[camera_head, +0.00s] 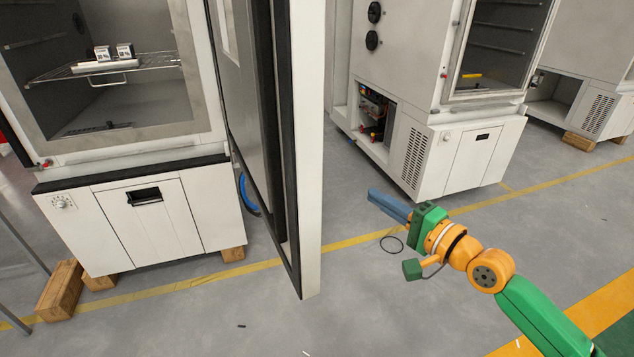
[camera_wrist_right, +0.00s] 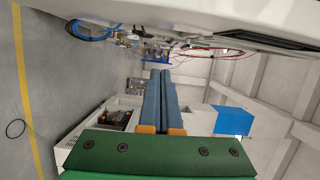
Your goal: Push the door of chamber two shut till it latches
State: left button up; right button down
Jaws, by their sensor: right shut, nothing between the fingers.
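The white chamber door (camera_head: 308,150) with a black seal stands wide open, hinged at the right side of the left chamber (camera_head: 110,165). It juts toward me, nearly edge-on. No chamber number is readable. My right gripper (camera_head: 371,191), with blue fingers, is to the right of the door, on its outer side, with a visible gap in the picture. Its fingers are shut and empty; they also show closed together in the right wrist view (camera_wrist_right: 161,72). My left gripper is out of view. The latch is not discernible.
Inside the left chamber, a wire shelf (camera_head: 150,66) bears a white tray and two small boxes. A second chamber (camera_head: 470,160) stands at the back right, its lower service bay open. Wooden blocks (camera_head: 62,290) lie at the left. The floor between is mostly clear.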

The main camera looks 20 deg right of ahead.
jog(key=w+a+r+p, duration=0.1)
jog(key=w+a+p, duration=0.5)
jog(key=w+a, duration=0.1)
jog(key=shift+w+a+r+y, duration=0.25)
jog(key=shift+w+a+y, duration=0.15)
jog(key=shift+a, duration=0.25)
